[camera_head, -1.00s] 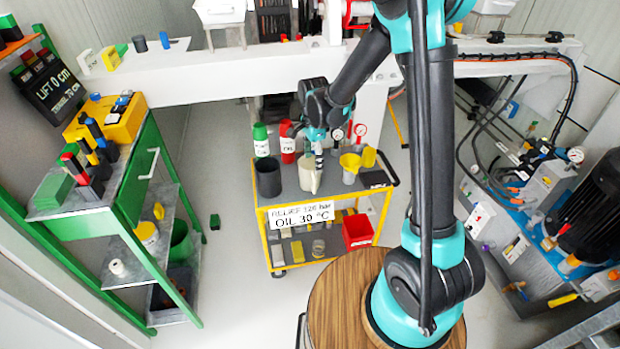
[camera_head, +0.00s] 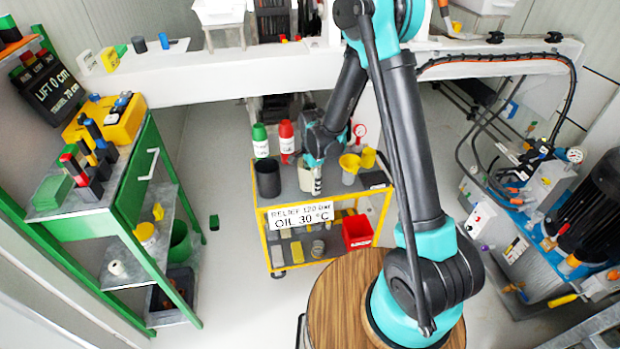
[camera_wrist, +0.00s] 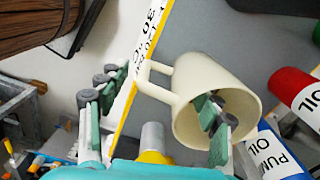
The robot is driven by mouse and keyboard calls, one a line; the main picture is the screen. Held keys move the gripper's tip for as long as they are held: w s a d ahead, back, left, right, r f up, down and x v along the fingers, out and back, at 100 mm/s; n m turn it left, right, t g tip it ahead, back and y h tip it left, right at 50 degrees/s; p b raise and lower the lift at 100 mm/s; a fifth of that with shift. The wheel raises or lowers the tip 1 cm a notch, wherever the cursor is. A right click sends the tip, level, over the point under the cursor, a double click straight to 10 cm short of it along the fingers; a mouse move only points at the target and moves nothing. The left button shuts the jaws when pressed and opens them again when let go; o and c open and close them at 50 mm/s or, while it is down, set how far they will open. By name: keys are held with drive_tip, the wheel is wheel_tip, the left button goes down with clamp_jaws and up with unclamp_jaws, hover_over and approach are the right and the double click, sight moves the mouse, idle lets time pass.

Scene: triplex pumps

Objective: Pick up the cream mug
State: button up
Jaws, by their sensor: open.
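The cream mug (camera_head: 305,178) stands on the top of the yellow cart (camera_head: 345,203), partly hidden behind my gripper (camera_head: 317,180) in the head view. In the wrist view the mug (camera_wrist: 212,75) shows its open mouth towards the camera and its handle on the left. My gripper (camera_wrist: 162,104) is open. One finger appears at or inside the mug's mouth, and the other is outside, left of the handle. The near wall and handle lie between the fingers. I cannot tell whether either finger touches the mug.
A dark cup (camera_head: 268,179) stands left of the mug. Green (camera_head: 260,140) and red (camera_head: 286,138) oil bottles stand behind it. A grey cup with a yellow funnel (camera_head: 350,165) stands close on the right. A sign (camera_head: 300,217) hangs on the cart's front edge.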

clamp_jaws()
idle(0.5)
drive_tip(key=shift+r, duration=0.2)
wheel_tip(320, 180, up, 20)
drive_tip(key=shift+f, duration=0.25)
idle(1.1)
